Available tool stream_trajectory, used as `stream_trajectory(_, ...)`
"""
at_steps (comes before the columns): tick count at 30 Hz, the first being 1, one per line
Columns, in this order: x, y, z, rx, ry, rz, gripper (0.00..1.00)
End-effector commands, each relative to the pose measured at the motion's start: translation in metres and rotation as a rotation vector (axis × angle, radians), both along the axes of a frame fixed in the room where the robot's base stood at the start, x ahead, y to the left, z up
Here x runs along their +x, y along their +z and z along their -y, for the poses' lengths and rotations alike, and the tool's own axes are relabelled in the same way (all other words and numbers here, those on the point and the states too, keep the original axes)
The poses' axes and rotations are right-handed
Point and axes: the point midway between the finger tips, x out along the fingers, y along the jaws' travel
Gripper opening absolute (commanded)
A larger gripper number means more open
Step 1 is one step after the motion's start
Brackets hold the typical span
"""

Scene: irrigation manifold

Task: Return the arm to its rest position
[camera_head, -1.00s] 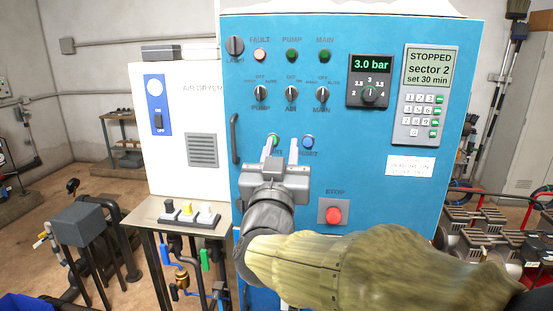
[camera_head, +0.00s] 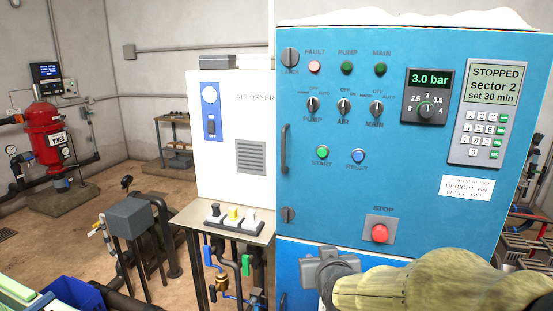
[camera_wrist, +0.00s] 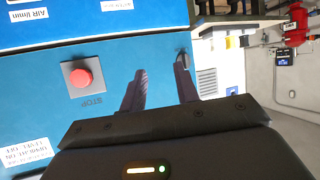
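My arm (camera_head: 420,284) reaches in from the lower right in the head view. My gripper (camera_head: 322,262) is at its end, low in front of the blue cabinet (camera_head: 330,220), below and left of the red STOP button (camera_head: 380,233). In the wrist view my gripper (camera_wrist: 161,68) has its two fingers apart with nothing between them. The STOP button (camera_wrist: 82,77) lies left of the fingers there. The fingertips are hidden in the head view.
The green START button (camera_head: 322,152) and blue RESET button (camera_head: 358,156) are above my gripper. A white air dryer (camera_head: 238,180) and a small table (camera_head: 190,215) with switches stand left. A red tank (camera_head: 50,145) is farther left. The display (camera_head: 495,85) reads STOPPED, sector 2.

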Motion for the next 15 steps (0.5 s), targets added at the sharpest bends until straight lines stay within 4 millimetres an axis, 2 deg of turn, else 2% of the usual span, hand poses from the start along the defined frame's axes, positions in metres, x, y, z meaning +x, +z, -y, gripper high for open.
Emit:
stream_trajectory(1, -0.011, -0.023, 0.005, 0.004, 0.005, -0.098, 0.31)
stream_trajectory(3, -0.030, -0.053, 0.012, 0.012, 0.008, -0.241, 0.31)
stream_trajectory(6, -0.064, -0.093, 0.024, 0.017, -0.002, -0.450, 0.31)
stream_trajectory(9, -0.101, -0.123, 0.037, 0.015, -0.029, -0.647, 0.31)
stream_trajectory(12, -0.132, -0.141, 0.048, 0.008, -0.056, -0.792, 0.31)
stream_trajectory(15, -0.148, -0.148, 0.054, 0.004, -0.072, -0.865, 0.31)
